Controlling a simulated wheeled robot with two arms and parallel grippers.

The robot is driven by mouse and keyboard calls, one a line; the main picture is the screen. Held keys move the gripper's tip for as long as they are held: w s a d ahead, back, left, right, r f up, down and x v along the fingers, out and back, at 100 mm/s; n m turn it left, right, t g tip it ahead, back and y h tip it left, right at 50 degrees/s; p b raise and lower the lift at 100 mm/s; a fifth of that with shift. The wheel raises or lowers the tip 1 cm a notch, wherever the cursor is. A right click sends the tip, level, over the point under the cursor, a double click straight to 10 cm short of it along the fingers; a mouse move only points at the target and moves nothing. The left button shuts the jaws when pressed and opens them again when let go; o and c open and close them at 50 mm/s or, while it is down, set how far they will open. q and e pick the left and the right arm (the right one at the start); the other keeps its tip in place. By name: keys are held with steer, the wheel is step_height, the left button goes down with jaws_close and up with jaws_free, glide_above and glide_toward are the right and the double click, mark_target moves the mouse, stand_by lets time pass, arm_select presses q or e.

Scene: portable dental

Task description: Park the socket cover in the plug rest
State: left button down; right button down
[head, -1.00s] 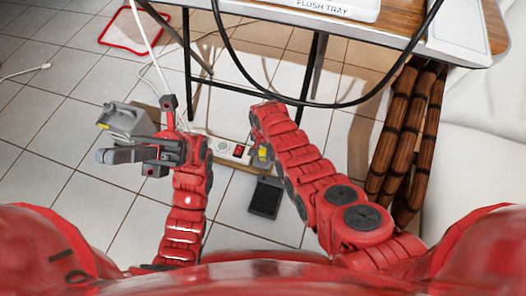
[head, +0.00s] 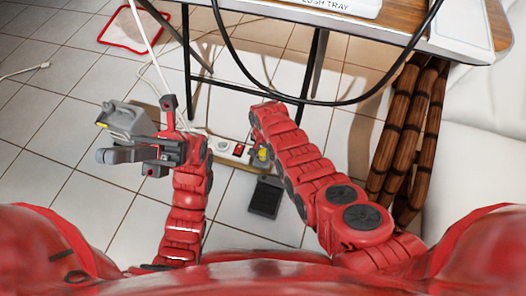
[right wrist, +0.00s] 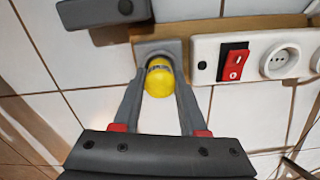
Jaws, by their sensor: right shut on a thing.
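The yellow socket cover (right wrist: 159,78) is between the fingertips of my right gripper (right wrist: 159,84) in the right wrist view. My right gripper is shut on it. The cover's far end meets a grey square piece (right wrist: 145,48) on the wooden board, which looks like the plug rest. The fingertips partly hide the contact, so I cannot tell whether the cover is seated. In the head view the yellow cover (head: 263,154) shows as a small patch beside my right arm. My left gripper (head: 112,142) appears open and empty, well left of the board.
The white power strip (right wrist: 204,58), with a red switch (right wrist: 233,62) and round sockets (right wrist: 281,60), lies just right of the cover. A dark pedal (head: 265,197) lies on the tiles. The table (head: 400,36) and a black hose (head: 300,102) hang over the far side.

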steer(key=shift+f+b, duration=0.4)
steer(key=shift+f, duration=0.1)
steer(key=shift+c, duration=1.8)
jaws_free()
